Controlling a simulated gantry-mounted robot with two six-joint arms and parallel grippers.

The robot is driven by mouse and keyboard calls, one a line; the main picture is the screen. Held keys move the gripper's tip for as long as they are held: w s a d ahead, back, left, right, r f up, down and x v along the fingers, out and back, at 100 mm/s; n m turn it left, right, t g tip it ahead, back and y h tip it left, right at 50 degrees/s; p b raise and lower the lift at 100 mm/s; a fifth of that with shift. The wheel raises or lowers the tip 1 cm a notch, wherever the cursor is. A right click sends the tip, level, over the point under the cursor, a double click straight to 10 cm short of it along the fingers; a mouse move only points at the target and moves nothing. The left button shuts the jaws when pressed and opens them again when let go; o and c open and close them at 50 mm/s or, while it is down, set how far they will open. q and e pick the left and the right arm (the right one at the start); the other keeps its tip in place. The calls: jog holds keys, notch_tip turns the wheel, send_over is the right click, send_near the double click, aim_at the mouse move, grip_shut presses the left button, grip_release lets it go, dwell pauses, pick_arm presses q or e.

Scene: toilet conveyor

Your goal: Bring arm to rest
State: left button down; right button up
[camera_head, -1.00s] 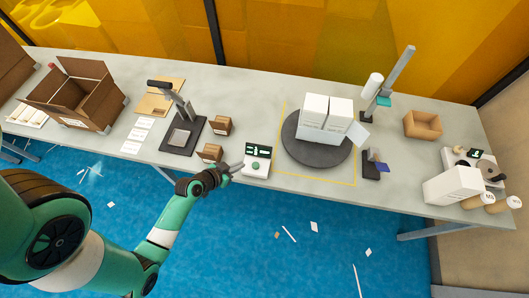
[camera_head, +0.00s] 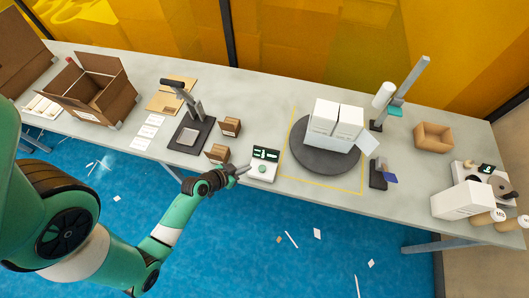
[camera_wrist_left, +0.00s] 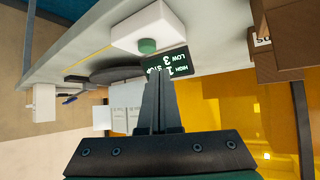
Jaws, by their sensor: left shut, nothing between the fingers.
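My left arm, green and white, reaches in from the left in the head view. Its gripper (camera_head: 242,170) is at the table's front edge, just left of the white control box (camera_head: 263,167) with a dark display and green button. The fingers are together with nothing between them. In the left wrist view the shut fingers (camera_wrist_left: 158,85) point toward the control box, whose green button (camera_wrist_left: 147,46) and display (camera_wrist_left: 167,66) show close by. I cannot tell whether the fingertips touch the box. My right gripper is not in view.
A dark round turntable (camera_head: 320,164) bears white boxes (camera_head: 335,124). Small brown boxes (camera_head: 217,153), a press-like stand (camera_head: 190,133) and an open carton (camera_head: 97,88) stand left. A scanner stand (camera_head: 404,90) and open tray (camera_head: 433,137) are right. Paper scraps litter the blue floor.

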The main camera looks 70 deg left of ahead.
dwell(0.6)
pick_arm(q)
jog(key=w+d+r+m+t+h, duration=0.1)
jog(key=w+d+r+m+t, duration=0.3)
jog(key=w+r, duration=0.95)
jog(key=w+d+r+m+t+h, duration=0.2)
jog(key=w+d+r+m+t, duration=0.15)
jog(key=w+r, duration=0.95)
jog(key=s+d+r+m+t+h, duration=0.15)
jog(key=d+r, duration=0.25)
jog(key=r, duration=0.8)
jog(key=d+r+t+h, duration=0.1)
jog(key=d+r+t, duration=0.3)
jog(key=r, duration=0.8)
jog(key=s+d+r+t+h, duration=0.1)
jog(key=s+d+r+t, duration=0.1)
jog(key=s+r, duration=0.35)
jog(key=s+d+r+n+t, duration=0.1)
jog(key=s+d+r, duration=0.15)
jog(key=r, duration=0.65)
jog(key=s+d+r+t+h, duration=0.1)
jog(key=s+r+t, duration=0.1)
jog(key=s+r, duration=0.4)
notch_tip(320, 180, up, 20)
jog(key=w+n+y+p, duration=0.1)
jog(key=n+p, duration=0.1)
jog(key=p, duration=1.7)
jog(key=shift+w+a+f+n, duration=0.15)
jog(key=shift+w+a+n, duration=0.05)
jog(key=shift+a+n, duration=0.15)
